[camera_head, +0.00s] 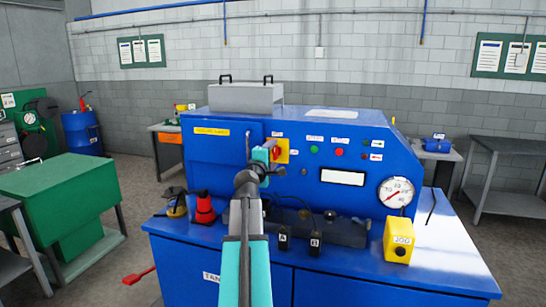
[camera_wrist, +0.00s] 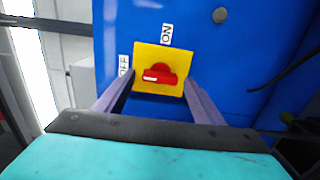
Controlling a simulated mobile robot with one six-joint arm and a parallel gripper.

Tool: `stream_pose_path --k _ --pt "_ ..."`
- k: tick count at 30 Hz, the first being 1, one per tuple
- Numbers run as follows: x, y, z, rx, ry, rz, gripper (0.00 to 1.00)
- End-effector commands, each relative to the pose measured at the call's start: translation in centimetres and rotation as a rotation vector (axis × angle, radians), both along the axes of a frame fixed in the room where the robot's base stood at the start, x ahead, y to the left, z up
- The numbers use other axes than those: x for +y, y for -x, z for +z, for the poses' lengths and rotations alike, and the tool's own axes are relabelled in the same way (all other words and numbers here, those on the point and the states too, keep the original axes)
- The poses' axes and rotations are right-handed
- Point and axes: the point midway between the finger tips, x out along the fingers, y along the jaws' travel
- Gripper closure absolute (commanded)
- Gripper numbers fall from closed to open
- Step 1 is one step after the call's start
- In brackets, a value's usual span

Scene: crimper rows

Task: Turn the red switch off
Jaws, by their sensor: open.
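The red switch (camera_head: 277,152) is a rotary knob on a yellow plate (camera_head: 284,157) on the blue machine's front panel. In the wrist view the red switch (camera_wrist: 160,75) has its grip lying about level, with a white mark on its left part. An OFF label (camera_wrist: 124,65) is left of the yellow plate and an ON label (camera_wrist: 167,34) is above it. My gripper (camera_wrist: 159,82) is open, its two fingers on either side of the knob, with a visible gap to it. In the head view my gripper (camera_head: 266,160) partly hides the plate.
The blue machine (camera_head: 222,145) has small buttons, a white display (camera_head: 342,177) and a pressure gauge (camera_head: 396,192). On its ledge stand black blocks A and B, a red item (camera_head: 205,208) and a yellow 200 block (camera_head: 398,240). A green cabinet (camera_head: 70,190) is at left.

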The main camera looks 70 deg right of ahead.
Motion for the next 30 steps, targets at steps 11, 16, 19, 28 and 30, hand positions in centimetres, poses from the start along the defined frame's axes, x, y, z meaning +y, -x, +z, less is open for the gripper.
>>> stream_pose_path --k 11,16,19,28,30 --pt "3.9 0.2 -0.2 0.000 0.001 0.001 0.38" --pt "5.7 0.4 -0.2 -0.001 0.000 0.001 0.38" --pt "6.9 0.4 -0.2 0.000 0.000 0.001 0.38" --pt "10.4 0.7 -0.3 -0.001 -0.001 0.001 0.38" --pt "10.9 0.6 -0.4 -0.001 0.000 0.001 0.38"
